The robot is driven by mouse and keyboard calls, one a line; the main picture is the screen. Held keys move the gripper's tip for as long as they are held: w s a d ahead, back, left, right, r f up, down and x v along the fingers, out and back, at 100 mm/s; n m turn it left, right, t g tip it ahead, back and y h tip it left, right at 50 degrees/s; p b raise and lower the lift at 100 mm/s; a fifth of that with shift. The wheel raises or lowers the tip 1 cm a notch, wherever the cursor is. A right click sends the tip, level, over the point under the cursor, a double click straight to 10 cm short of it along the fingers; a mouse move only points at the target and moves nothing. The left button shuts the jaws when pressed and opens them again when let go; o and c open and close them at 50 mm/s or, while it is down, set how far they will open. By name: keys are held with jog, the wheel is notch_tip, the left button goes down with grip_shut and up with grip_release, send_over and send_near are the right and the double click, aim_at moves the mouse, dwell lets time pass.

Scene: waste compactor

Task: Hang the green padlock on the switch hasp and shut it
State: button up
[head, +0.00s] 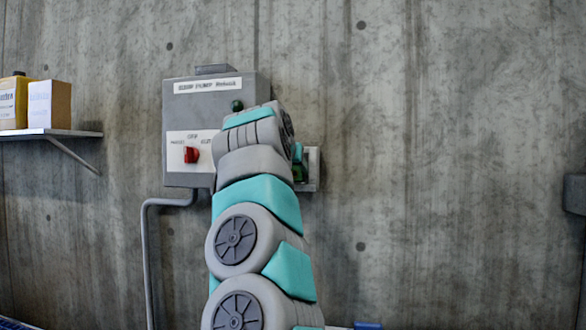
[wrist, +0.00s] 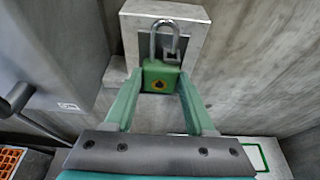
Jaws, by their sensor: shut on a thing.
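The green padlock (wrist: 161,78) is upright between the two teal fingers of my gripper (wrist: 162,97), which is shut on its body. Its grey shackle (wrist: 154,40) points up in front of a light grey wall block (wrist: 190,22) with a dark recessed face. A small square metal piece shows by the shackle's right leg; I cannot tell whether the shackle passes through it or is closed. In the head view my arm covers the gripper; a bit of green shows beside the block (head: 313,168). A red switch (head: 191,155) sits on the grey control box (head: 200,105); I cannot make out its hasp.
The control box's side (wrist: 60,50) stands close on the left in the wrist view, with a dark handle-like part. A wall shelf (head: 60,133) holds a yellow container (head: 14,95) and a cardboard box (head: 50,104). The concrete wall right of the block is largely bare.

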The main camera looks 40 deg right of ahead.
jog(key=shift+w+d, duration=0.2)
jog(key=shift+d, duration=0.05)
jog(key=shift+f, duration=0.2)
dwell(0.6)
jog(key=o, duration=1.4)
jog(key=shift+c, duration=0.4)
jog(key=shift+a, duration=0.1)
jog(key=shift+s+a+r+b, duration=0.15)
jog(key=shift+s+a+b, duration=0.25)
jog(key=shift+s+a, duration=0.15)
jog(key=b+v, duration=0.1)
jog(key=v, duration=0.4)
jog(key=shift+s+a+r, duration=0.1)
jog(key=shift+r, duration=0.1)
